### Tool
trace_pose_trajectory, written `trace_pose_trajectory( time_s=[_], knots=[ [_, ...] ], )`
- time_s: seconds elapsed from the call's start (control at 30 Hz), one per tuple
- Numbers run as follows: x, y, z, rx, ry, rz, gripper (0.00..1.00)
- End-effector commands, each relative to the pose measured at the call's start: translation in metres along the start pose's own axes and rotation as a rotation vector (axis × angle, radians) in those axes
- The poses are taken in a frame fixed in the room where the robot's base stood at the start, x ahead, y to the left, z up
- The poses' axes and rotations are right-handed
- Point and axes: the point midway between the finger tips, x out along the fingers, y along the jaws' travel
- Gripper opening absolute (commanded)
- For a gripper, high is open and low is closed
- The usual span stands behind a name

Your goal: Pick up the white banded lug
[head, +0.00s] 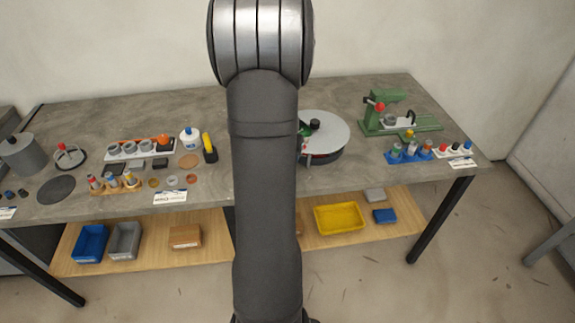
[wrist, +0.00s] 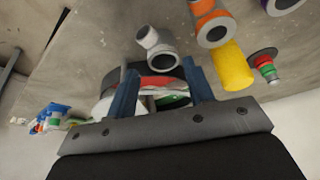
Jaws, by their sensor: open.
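A pale grey-white angled lug (wrist: 157,45) with a thicker collar at its open end lies on the table in the wrist view, just beyond my fingertips. It looks the nearest match to the white banded lug, but I cannot be sure. My gripper (wrist: 158,75) is open, its two blue-grey fingers apart and not touching the lug. Behind and between the fingers shows a round part (wrist: 162,83) with red, white and dark edges. In the head view my arm hides the gripper and this lug.
An orange-banded piece (wrist: 212,22), a yellow cylinder (wrist: 232,67) and a green-and-red piece (wrist: 265,65) stand close by. In the head view a white-topped turntable (head: 330,128) is right of my arm, with a green fixture (head: 372,122) beyond. Several small parts crowd the left.

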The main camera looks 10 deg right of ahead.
Motion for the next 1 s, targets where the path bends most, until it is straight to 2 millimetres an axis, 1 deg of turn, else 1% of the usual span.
trace_pose_trajectory(
  time_s=[0.13,0.33,0.47,0.6,0.77,0.8,0.97,1.0],
  knots=[
    [0.009,-0.001,0.0,-0.001,-0.002,0.001,0.48],
    [0.035,-0.003,-0.001,0.0,-0.003,0.001,0.48],
    [0.048,-0.003,-0.002,0.0,-0.001,0.0,0.48],
    [0.052,-0.003,-0.002,-0.001,0.0,0.0,0.48],
    [0.052,-0.003,-0.002,0.0,0.0,0.0,0.48],
    [0.052,-0.003,-0.002,0.0,0.0,0.0,0.46],
    [0.052,-0.003,-0.002,0.0,0.0,0.0,0.14],
    [0.052,-0.003,-0.002,0.0,0.0,0.0,0.13]
  ],
)
